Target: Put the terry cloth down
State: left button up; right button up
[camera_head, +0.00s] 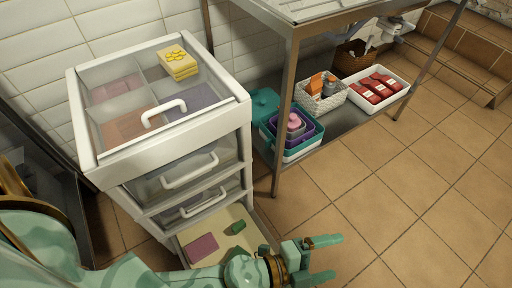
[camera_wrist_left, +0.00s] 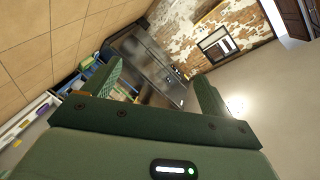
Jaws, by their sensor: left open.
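My left gripper (camera_head: 328,258) is open and empty, in front of and to the right of the open bottom drawer (camera_head: 248,217). A flat mauve folded piece (camera_head: 201,248) lies in that drawer beside a small green block (camera_head: 238,227). A yellow folded stack with a patterned top (camera_head: 178,62) rests on top of the white drawer unit (camera_head: 96,140). I cannot tell for sure which of these is the terry cloth. In the left wrist view the two green fingers (camera_wrist_left: 160,80) stand wide apart with nothing between them. My right gripper is not in view.
A metal table (camera_head: 292,30) stands right of the drawers. Its lower shelf holds a teal box (camera_head: 265,105), a white basket (camera_head: 318,108), a white tray of red packs (camera_head: 347,79) and a brown basket (camera_head: 341,65). The tiled floor at right is clear.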

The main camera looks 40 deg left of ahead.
pick_arm(q)
jog(key=s+a+f+n+g+y, duration=0.2)
jog(key=s+a+f+n+y, duration=0.35)
jog(key=a+f, duration=0.45)
jog(key=s+a+f+n+g+y, duration=0.35)
jog(key=s+a+f+y, duration=0.2)
jog(key=a+f, duration=0.45)
jog(key=s+a+f+n+g, duration=0.1)
jog(key=s+a+f+g, duration=0.1)
jog(key=s, duration=0.6)
jog(key=s+a+f+n+g+y, duration=0.1)
jog(key=s+a+f+g, duration=0.1)
jog(key=s, duration=0.5)
jog(key=s+a+f+n+g, duration=0.2)
jog(key=s+a, duration=0.3)
jog(key=s, duration=0.3)
jog(key=shift+s+a+f+g+y, duration=0.15)
jog(key=shift+s+a+g+y, duration=0.2)
jog(key=shift+g, duration=0.3)
